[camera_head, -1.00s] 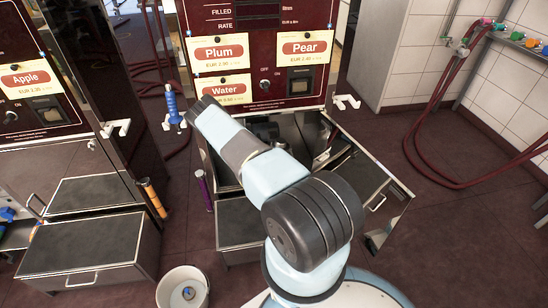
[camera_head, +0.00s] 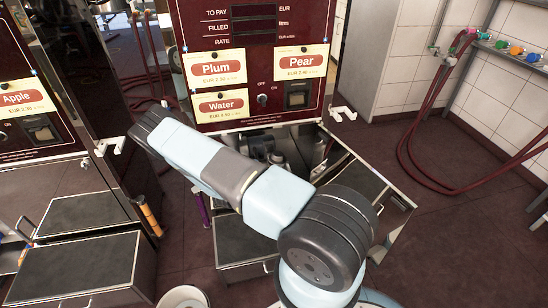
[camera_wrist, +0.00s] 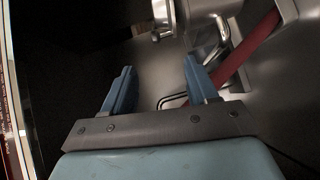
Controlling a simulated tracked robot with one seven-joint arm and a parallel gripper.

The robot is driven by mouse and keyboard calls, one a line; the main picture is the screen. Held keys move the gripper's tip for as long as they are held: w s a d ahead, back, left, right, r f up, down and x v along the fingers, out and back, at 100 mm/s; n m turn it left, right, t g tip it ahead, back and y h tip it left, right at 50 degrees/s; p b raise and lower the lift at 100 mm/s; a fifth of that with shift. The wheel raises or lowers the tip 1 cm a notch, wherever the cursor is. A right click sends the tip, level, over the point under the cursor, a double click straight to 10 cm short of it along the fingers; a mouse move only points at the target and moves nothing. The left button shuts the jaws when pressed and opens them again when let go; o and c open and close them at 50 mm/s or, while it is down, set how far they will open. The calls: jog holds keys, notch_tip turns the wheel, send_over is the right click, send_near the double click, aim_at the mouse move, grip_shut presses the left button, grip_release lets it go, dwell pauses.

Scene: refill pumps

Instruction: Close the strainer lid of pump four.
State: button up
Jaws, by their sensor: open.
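In the head view the middle pump (camera_head: 250,75) has Plum, Pear and Water labels. Its lower cabinet stands open, with metal parts (camera_head: 278,158) inside, partly covered by my arm. No number shows on it, so I cannot tell whether it is pump four. In the wrist view my gripper (camera_wrist: 160,84) is open and empty, its two blue fingers apart. Beyond the fingers are a shiny metal cylinder (camera_wrist: 164,14) at the top edge and a bent metal pipe (camera_wrist: 222,38). I cannot make out which part is the strainer lid. My gripper is hidden in the head view.
A red hose (camera_wrist: 250,48) runs on the right in the wrist view. In the head view the cabinet door (camera_head: 375,185) is swung out to the right. A pulled-out drawer (camera_head: 75,270) stands at lower left, a white bucket (camera_head: 183,297) at the bottom.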

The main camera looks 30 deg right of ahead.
aim_at(276, 156)
jog(key=shift+g, duration=0.4)
jog(key=x, duration=1.3)
jog(key=shift+w+f, duration=0.25)
grip_shut()
